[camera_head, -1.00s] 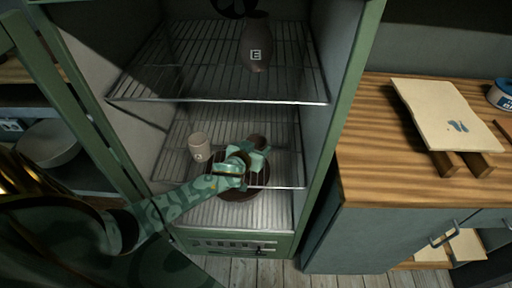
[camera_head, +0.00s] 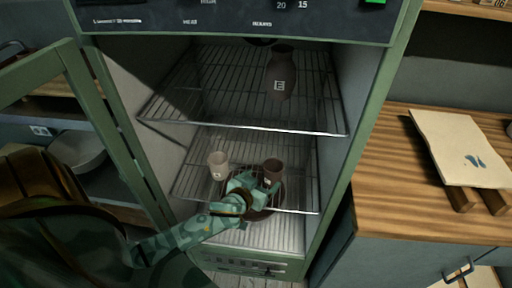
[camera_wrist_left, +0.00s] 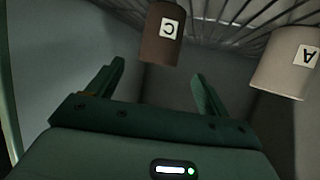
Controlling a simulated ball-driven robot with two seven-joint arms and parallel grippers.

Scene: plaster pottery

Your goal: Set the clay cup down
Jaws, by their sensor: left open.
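A dark brown clay cup (camera_head: 273,167) stands upright on the lower wire rack inside the green-framed cabinet; label "C" shows on it in the left wrist view (camera_wrist_left: 155,45). My left gripper (camera_head: 258,186) is just in front of and below it, partly covering its lower side. In the left wrist view the gripper (camera_wrist_left: 157,75) is open, with nothing between its fingers. The cup is beyond the fingertips there, and appears upside down. A pale cup (camera_head: 218,168) stands left of it; its label "A" shows in the left wrist view (camera_wrist_left: 284,72). My right gripper is out of view.
A dark vase marked "E" (camera_head: 281,75) stands on the upper rack (camera_head: 215,118). The cabinet door (camera_head: 105,120) is open at left. A wooden counter (camera_head: 390,165) with a pale board (camera_head: 455,148) is at right.

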